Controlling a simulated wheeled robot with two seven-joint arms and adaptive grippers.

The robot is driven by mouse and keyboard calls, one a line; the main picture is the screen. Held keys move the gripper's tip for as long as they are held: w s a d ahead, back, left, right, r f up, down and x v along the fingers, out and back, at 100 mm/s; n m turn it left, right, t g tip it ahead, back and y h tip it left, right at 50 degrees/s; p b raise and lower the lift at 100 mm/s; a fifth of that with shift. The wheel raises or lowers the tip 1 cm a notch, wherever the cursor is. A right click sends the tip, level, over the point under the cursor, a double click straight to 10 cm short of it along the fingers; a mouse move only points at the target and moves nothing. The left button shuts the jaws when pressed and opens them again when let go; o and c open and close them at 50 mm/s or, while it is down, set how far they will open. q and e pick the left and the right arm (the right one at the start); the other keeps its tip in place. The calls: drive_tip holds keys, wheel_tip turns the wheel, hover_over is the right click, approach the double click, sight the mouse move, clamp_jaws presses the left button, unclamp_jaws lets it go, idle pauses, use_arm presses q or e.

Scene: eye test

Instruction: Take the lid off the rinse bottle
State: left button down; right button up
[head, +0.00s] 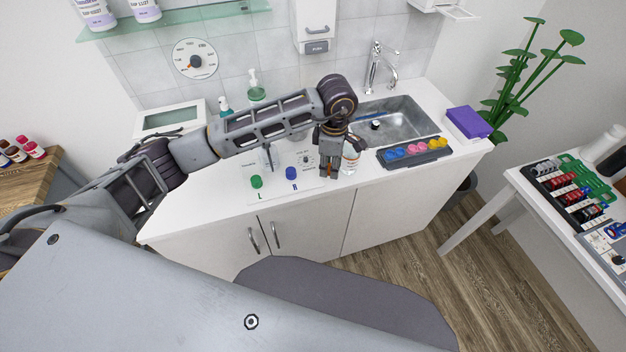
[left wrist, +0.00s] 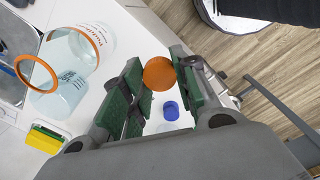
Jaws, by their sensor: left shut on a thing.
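My left gripper (head: 329,176) reaches over the front of the white counter. In the left wrist view it (left wrist: 158,82) is shut on a round orange lid (left wrist: 159,73), held between its green pads. A clear bottle (head: 350,160) stands just right of the gripper in the head view, partly hidden by it. In the left wrist view two clear containers with orange rims show at left, one with a dark label (left wrist: 70,88) and one with orange lettering (left wrist: 98,35). Both are apart from the lid. I cannot tell which is the rinse bottle. My right gripper is not in view.
A blue cap (head: 291,173) and a green cap (head: 257,182) are on the counter left of the gripper. A sink (head: 400,125) lies behind right. A dark tray (head: 390,163) of coloured items and a purple box (head: 468,122) stand at right.

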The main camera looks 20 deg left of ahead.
use_arm(q)
drive_tip(key=n, duration=0.4)
drive_tip(key=shift+w+a+r, duration=0.2)
drive_tip(key=shift+a+r, duration=0.1)
drive_tip(key=n, duration=0.4)
drive_tip(key=shift+w+a+r+n, duration=0.2)
drive_tip(key=shift+a+n, duration=0.1)
drive_tip(key=shift+a, duration=0.05)
drive_tip(key=c, duration=2.2)
unclamp_jaws()
drive_tip(key=n, duration=0.4)
drive_tip(key=shift+w+a+r, duration=0.15)
drive_tip(key=shift+a+r, duration=0.1)
drive_tip(key=shift+a, duration=0.15)
drive_tip(key=a+n, duration=0.1)
drive_tip(key=n, duration=0.5)
drive_tip(key=a+n, duration=0.1)
drive_tip(key=n, duration=0.6)
drive_tip(key=a+r+n, duration=0.1)
drive_tip(key=n, duration=0.6)
drive_tip(key=shift+a, duration=0.15)
drive_tip(key=shift+n, duration=0.3)
drive_tip(key=shift+f, duration=3.2)
clamp_jaws()
